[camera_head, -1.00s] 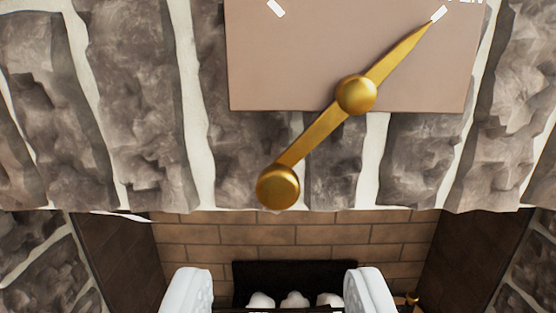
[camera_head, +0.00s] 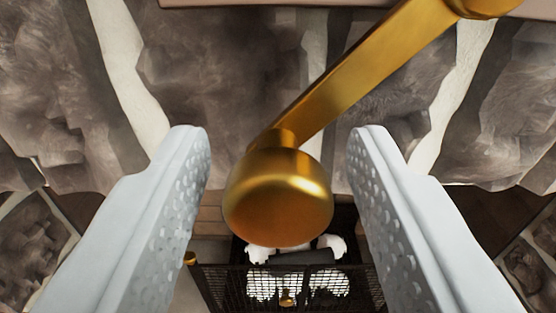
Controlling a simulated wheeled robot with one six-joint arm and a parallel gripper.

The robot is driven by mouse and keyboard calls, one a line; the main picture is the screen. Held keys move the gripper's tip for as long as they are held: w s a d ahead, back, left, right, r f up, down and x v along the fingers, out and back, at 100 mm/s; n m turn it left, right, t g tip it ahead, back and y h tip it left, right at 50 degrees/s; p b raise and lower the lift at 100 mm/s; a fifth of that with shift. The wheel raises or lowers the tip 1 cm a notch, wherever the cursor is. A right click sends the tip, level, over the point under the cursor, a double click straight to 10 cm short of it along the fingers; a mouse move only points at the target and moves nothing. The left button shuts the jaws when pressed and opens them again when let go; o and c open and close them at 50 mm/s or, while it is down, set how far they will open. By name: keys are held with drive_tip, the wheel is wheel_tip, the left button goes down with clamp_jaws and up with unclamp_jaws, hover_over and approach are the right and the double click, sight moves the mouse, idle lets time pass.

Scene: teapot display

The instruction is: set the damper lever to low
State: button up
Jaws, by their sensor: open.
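The brass damper lever (camera_head: 365,75) runs from its pivot at the top right down to a round knob (camera_head: 278,200) at its lower left end. My gripper (camera_head: 278,150) is open, with one pale finger on each side of the knob. The knob shows between the fingers, with a clear gap on both sides; it appears nearer the left finger. Only the lower edge of the dial plate (camera_head: 300,3) shows at the top, so its markings and the lever's pointer tip are out of view.
The rough stone wall (camera_head: 240,70) with pale mortar lies close behind the lever. Below is the fireplace opening, with a dark mesh grate (camera_head: 300,285) and white lumps (camera_head: 330,245) in it. Small brass knobs show near the grate.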

clamp_jaws()
drive_tip(key=shift+d+f, duration=0.1)
drive_tip(key=shift+d, duration=0.05)
drive_tip(key=shift+w+d+f+n, duration=0.1)
drive_tip(key=shift+d+f+n, duration=0.15)
drive_tip(key=shift+d+n, duration=1.3)
drive_tip(key=shift+d+f+n, duration=0.25)
drive_tip(key=shift+d+n, duration=0.45)
drive_tip(key=shift+n, duration=1.6)
drive_tip(key=shift+w+d+f+n, duration=0.1)
drive_tip(key=shift+d+f+n, duration=0.15)
drive_tip(key=shift+d+n, duration=1.3)
drive_tip(key=shift+a+n, duration=0.4)
drive_tip(key=shift+n, duration=0.1)
